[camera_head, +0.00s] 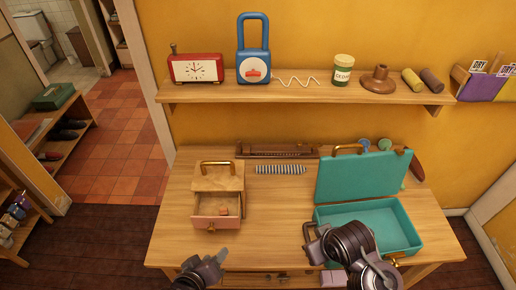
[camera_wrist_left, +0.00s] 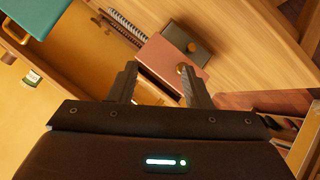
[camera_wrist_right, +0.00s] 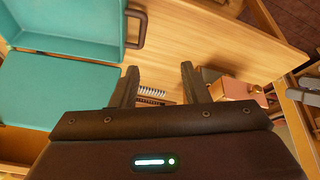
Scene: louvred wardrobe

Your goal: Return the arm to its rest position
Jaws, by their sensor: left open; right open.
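My left gripper (camera_head: 212,262) is at the front edge of the table, below the small drawer box in the head view. In the left wrist view its two fingers (camera_wrist_left: 160,78) stand apart with nothing held between them. My right arm (camera_head: 352,248) reaches in front of the open teal case. In the right wrist view the right gripper's fingers (camera_wrist_right: 159,78) are apart and empty. The wooden box (camera_head: 217,178) has a brass handle on top, and its pink drawer (camera_head: 213,222) is pulled out with a small object inside.
The table (camera_head: 180,235) carries the teal case (camera_head: 365,180) with its lid up, a striped spring-like item (camera_head: 280,170) and a brown rack (camera_head: 275,151). A wall shelf (camera_head: 310,95) above holds a clock, a blue padlock shape and jars. The table's middle is clear.

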